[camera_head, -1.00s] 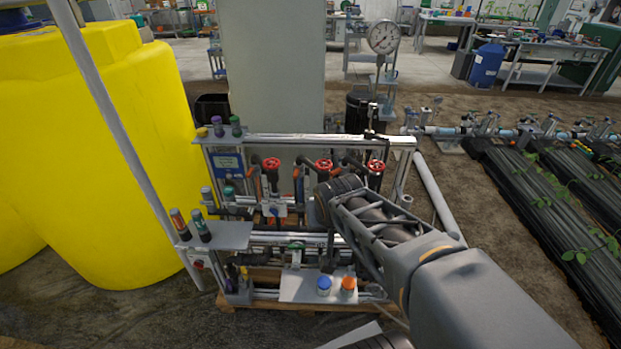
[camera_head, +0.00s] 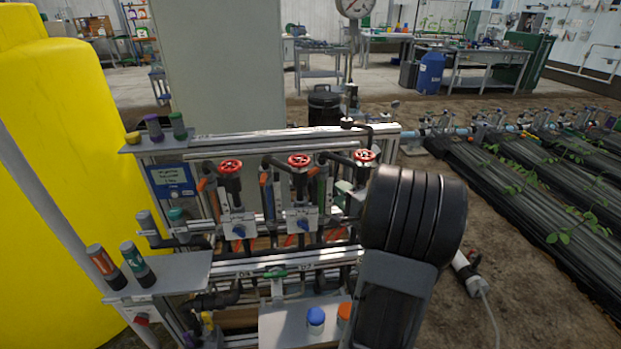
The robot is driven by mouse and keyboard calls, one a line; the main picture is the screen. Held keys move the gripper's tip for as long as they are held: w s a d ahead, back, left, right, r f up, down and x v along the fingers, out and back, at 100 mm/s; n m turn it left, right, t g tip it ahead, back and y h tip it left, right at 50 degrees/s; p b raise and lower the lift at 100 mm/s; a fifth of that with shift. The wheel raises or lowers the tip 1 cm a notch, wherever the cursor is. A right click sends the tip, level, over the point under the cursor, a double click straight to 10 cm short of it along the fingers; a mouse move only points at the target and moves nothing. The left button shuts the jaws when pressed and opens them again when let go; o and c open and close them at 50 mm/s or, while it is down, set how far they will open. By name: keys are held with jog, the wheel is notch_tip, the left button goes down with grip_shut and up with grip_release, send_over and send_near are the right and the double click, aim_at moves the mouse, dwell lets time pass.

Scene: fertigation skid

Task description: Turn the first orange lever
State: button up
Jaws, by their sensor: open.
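The skid (camera_head: 290,135) stands ahead with three upright branches, each topped by a red handwheel: left (camera_head: 231,166), middle (camera_head: 299,160) and right (camera_head: 364,156). A small orange lever (camera_head: 202,184) shows beside the left branch, at its upper left. Another orange lever (camera_head: 264,181) shows left of the middle branch. More orange parts show lower down, partly hidden by pipes. My arm stands at the right front and covers the skid's right end. My gripper's fingers do not show; the arm's black ringed part is in front.
A yellow tank (camera_head: 60,200) and a slanted grey post (camera_head: 40,210) stand at the left. A side shelf (camera_head: 165,277) carries two bottles. Planted rows (camera_head: 530,180) lie at the right.

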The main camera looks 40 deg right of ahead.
aim_at(313, 174)
jog(key=w, duration=0.3)
jog(key=w+b, duration=0.1)
jog(key=w, duration=0.3)
jog(key=w+b, duration=0.1)
jog(key=w, duration=0.3)
jog(key=shift+w+a, duration=0.25)
jog(key=shift+a, duration=0.15)
jog(key=shift+w, duration=0.8)
grip_shut()
